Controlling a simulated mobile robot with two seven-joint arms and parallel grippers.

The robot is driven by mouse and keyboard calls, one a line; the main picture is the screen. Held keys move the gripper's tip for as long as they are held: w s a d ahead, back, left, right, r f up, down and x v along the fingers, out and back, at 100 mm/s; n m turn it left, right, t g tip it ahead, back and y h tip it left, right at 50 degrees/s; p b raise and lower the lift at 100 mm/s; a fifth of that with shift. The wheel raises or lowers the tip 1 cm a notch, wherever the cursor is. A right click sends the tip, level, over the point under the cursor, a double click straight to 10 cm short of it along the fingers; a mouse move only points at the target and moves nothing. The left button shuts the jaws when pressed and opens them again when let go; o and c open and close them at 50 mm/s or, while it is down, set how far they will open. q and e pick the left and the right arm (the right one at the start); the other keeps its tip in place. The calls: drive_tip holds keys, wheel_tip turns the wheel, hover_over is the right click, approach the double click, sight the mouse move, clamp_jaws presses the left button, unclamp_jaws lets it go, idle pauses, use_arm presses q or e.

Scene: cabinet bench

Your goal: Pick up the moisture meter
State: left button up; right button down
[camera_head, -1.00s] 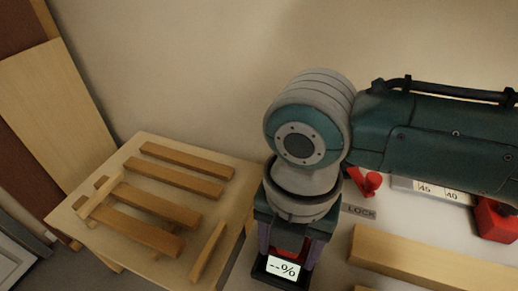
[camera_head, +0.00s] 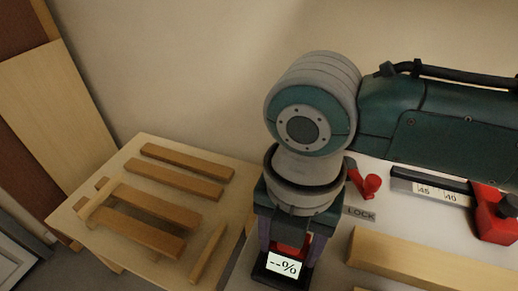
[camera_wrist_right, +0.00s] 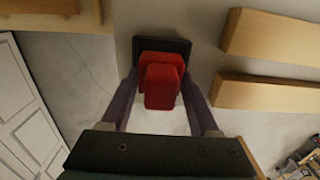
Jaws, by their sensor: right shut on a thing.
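My right gripper (camera_head: 287,245) is shut on the meter, one purple finger on each side. The gripper points down at the left end of the white bench. I cannot tell whether the meter touches a surface. My left gripper is not in view.
A small wooden table (camera_head: 150,150) with several wooden strips stands to the left. A wall rises behind.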

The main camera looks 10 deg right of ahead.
wheel_tip(320, 180, up, 18)
drive_tip(key=p, duration=0.2)
drive_tip(key=shift+r, duration=0.2)
